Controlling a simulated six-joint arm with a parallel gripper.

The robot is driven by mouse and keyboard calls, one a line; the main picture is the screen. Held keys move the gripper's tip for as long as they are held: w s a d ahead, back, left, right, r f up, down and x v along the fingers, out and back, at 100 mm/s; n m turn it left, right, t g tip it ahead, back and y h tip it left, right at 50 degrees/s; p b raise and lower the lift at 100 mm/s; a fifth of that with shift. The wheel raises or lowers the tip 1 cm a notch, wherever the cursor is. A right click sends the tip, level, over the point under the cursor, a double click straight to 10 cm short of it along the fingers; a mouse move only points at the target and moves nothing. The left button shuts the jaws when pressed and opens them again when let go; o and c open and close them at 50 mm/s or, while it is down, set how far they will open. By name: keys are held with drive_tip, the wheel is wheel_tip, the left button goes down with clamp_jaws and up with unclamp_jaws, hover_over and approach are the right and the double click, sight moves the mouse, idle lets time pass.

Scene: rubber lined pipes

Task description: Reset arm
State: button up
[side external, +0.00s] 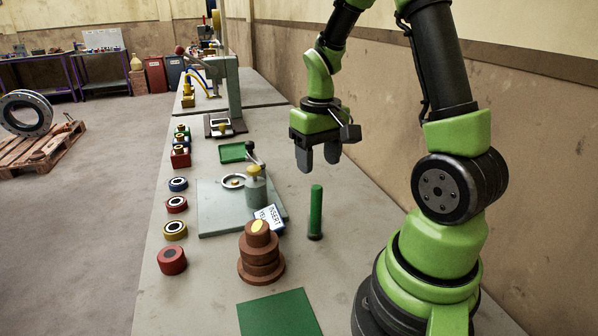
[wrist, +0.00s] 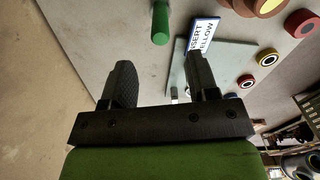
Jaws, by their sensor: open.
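My gripper (side external: 318,158) hangs above the table, fingers pointing down and empty. In the wrist view its two fingers (wrist: 160,85) stand apart with nothing between them. It is above and behind a green upright cylinder (side external: 316,212), which also shows in the wrist view (wrist: 160,22). A brown stepped stack with a yellow top (side external: 260,262) stands nearer the camera, left of the cylinder. A sign reading "INSERT YELLOW" (side external: 270,217) leans beside a grey-green fixture plate (side external: 214,214) bearing a grey cylinder with a brass top (side external: 256,190).
Several ringed pieces in red (side external: 172,261), yellow (side external: 175,230) and blue (side external: 178,184) line the table's left edge. A green mat (side external: 278,314) lies in front and a green tray (side external: 236,152) behind. A press (side external: 230,95) stands farther back. A wall (side external: 520,120) bounds the right.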

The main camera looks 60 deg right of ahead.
drive_tip(key=s+a+r+n+t+y, duration=0.1)
drive_tip(key=s+a+r+t, duration=0.2)
drive_tip(key=a+r, duration=0.4)
drive_tip(key=s+a+r+n+t+y, duration=0.1)
drive_tip(key=s+a+r+t, duration=0.3)
drive_tip(key=a+r, duration=0.3)
drive_tip(key=shift+s+a, duration=0.25)
drive_tip(key=shift+a, duration=0.85)
drive_tip(key=shift+r, duration=0.1)
idle(0.3)
